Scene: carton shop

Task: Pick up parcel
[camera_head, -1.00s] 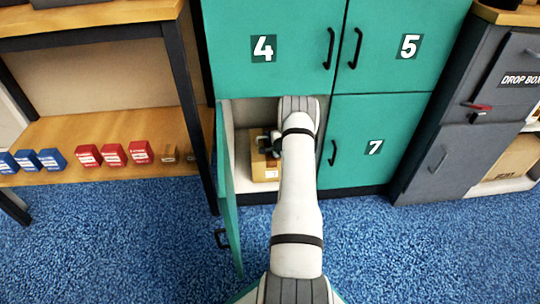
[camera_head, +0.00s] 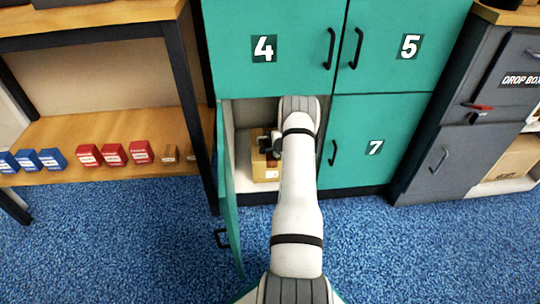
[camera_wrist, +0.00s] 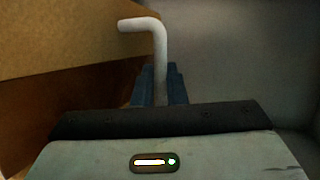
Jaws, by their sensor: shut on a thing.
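The parcel (camera_head: 263,171), a brown carton with a pale label, sits on the floor of the open compartment below door 4. Its cardboard side (camera_wrist: 60,50) fills the upper left of the wrist view. My gripper (camera_head: 268,143) is inside the compartment, at the parcel's upper part in the head view. In the wrist view my gripper's dark fingers (camera_wrist: 160,88) are shut on a white bent rod (camera_wrist: 160,52). The rod's bent end points left, in front of the cardboard. I cannot tell whether the rod touches the parcel. My arm hides the compartment's right part.
The compartment's green door (camera_head: 230,200) stands open on the left. Doors 4 (camera_head: 275,50), 5 (camera_head: 410,45) and 7 (camera_head: 370,140) are closed. A wooden shelf (camera_head: 90,130) with small boxes is at left, a grey drop box (camera_head: 450,130) at right. Blue carpet in front is clear.

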